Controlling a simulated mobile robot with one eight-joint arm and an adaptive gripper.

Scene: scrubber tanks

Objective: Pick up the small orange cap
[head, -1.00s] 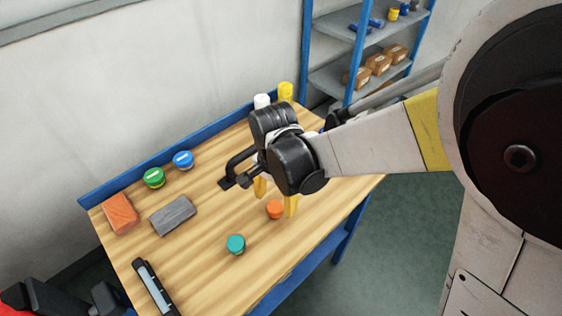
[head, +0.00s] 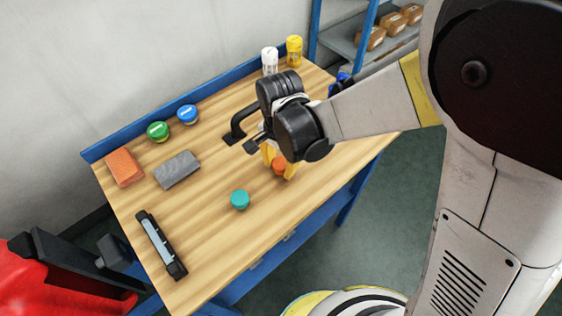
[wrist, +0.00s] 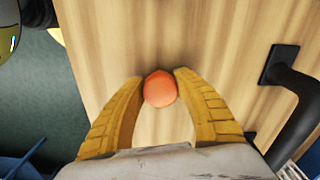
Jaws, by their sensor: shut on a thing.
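The small orange cap (head: 279,167) is at the right part of the wooden table (head: 205,225), partly hidden by my yellow fingers in the head view. In the wrist view the orange cap (wrist: 160,89) sits between the two fingertips, and both tips touch its sides. My gripper (head: 280,165) is shut on the cap; it also shows in the wrist view (wrist: 160,85). I cannot tell whether the cap is clear of the table top.
A teal cap (head: 240,200) stands left of my gripper. A black handle (head: 238,127) is fixed close behind it. Green (head: 158,132) and blue (head: 188,115) caps, an orange block (head: 124,167), a grey block (head: 177,169) and white (head: 270,61) and yellow (head: 294,51) bottles stand farther off.

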